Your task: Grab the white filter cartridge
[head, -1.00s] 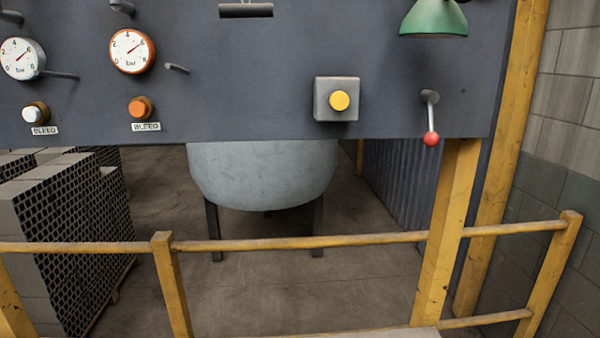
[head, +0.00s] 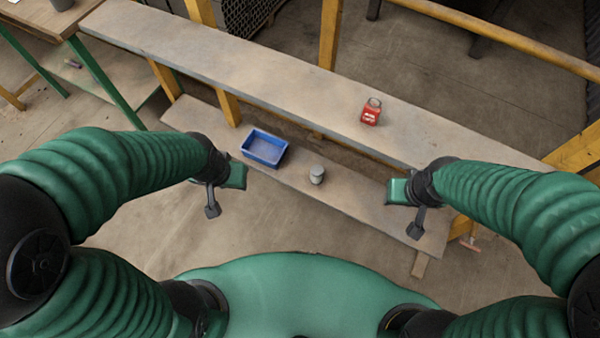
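A small whitish-grey cylinder (head: 317,175) stands upright on the lower plank; it looks like the filter cartridge, though it is too small to be sure. My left gripper (head: 226,190) hangs to the left of it, and my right gripper (head: 404,205) hangs to its right. Both are clear of the cylinder and nothing shows held in either. Their fingers are too small and angled to tell whether they are open or shut.
A blue tray (head: 247,152) sits on the lower plank left of the cylinder. A red can or jar (head: 371,112) stands on the higher grey plank (head: 250,75) behind. Yellow posts and a rail (head: 500,40) are beyond. A wooden table (head: 45,15) stands at upper left.

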